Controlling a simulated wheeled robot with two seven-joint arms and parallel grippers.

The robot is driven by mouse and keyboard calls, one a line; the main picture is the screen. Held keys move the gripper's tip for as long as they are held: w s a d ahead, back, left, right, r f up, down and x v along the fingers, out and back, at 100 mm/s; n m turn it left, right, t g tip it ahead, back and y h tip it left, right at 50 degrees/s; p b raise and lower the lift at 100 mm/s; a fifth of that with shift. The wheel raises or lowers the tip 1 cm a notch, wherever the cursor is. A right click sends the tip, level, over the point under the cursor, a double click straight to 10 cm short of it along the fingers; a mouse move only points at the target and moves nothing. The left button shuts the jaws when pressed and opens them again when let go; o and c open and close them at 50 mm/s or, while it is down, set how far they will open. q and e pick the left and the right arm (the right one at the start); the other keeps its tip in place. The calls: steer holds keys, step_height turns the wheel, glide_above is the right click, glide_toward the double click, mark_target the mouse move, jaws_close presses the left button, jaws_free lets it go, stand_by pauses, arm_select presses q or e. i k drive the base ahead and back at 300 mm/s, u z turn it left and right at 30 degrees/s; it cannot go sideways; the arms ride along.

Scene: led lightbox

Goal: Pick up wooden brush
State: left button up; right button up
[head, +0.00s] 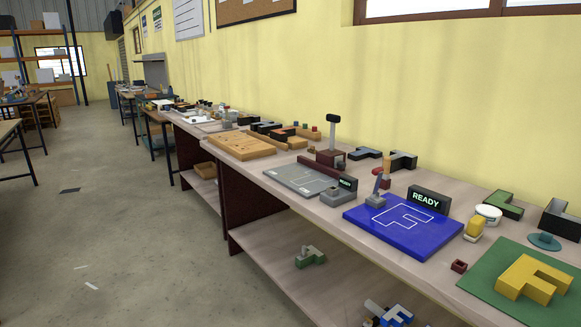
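I cannot single out the wooden brush with certainty at this size. A small yellow-tan upright piece on a pale base (474,228) stands on the long workbench (428,273), just right of a blue board with a white F outline (402,226). A small reddish-handled tool (377,184) stands tilted on a grey base at the blue board's back left corner. Neither of my grippers is in view, and nothing in view is held.
A black READY sign (428,199) stands behind the blue board. A green board (484,277) carries a yellow F block (533,280) at the right. A grey board (301,179) and a wooden tray (240,145) lie farther left.

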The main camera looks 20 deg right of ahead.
mark_target(387, 160)
steer(key=u, duration=0.65)
steer(key=i, duration=2.15)
steer(key=z, duration=2.05)
